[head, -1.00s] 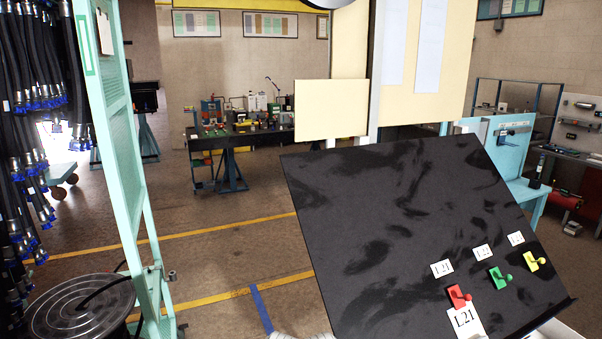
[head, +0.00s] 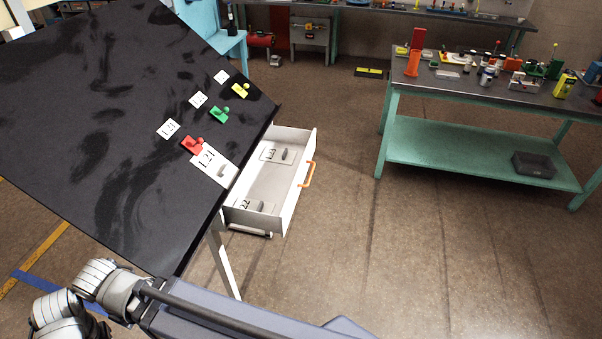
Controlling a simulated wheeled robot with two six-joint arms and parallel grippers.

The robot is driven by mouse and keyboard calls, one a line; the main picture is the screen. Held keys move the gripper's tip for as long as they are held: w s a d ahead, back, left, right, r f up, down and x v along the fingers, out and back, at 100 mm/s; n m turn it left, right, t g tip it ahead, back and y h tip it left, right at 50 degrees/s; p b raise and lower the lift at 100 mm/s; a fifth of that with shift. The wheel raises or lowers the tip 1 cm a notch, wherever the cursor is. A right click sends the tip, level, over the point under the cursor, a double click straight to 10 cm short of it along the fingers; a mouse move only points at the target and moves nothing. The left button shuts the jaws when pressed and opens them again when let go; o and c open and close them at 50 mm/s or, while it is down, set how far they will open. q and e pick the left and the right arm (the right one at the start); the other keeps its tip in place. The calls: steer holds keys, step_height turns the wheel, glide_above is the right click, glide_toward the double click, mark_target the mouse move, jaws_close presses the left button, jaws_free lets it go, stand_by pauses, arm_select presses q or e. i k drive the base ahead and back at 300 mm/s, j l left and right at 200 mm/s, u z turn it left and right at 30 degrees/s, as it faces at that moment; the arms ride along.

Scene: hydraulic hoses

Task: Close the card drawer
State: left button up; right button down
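The card drawer (head: 289,209) is white and stands open, pulled out to the right from under the black sloped board (head: 90,120). Its orange handle (head: 307,174) is on its outer front face. Inside lie cards, one (head: 270,154) toward the far end and another marked 22 (head: 245,205) toward the near end. Part of the drawer is hidden under the board. Parts of my own arm show at the bottom left, apart from the drawer. Neither of my grippers' fingertips can be made out.
The board carries red (head: 191,145), green (head: 219,114) and yellow (head: 240,91) clips with white labels. A teal workbench (head: 480,153) with tools stands at the right. The brown floor between drawer and bench is clear.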

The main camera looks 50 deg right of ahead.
mark_target(280, 184)
steer(key=k+z, duration=0.1)
steer(key=k, duration=0.45)
steer(key=z, duration=1.45)
steer(key=i+j+z, duration=0.1)
steer(key=i, duration=0.35)
steer(key=i+j+z, duration=0.1)
steer(key=i, duration=0.3)
steer(key=j, duration=0.1)
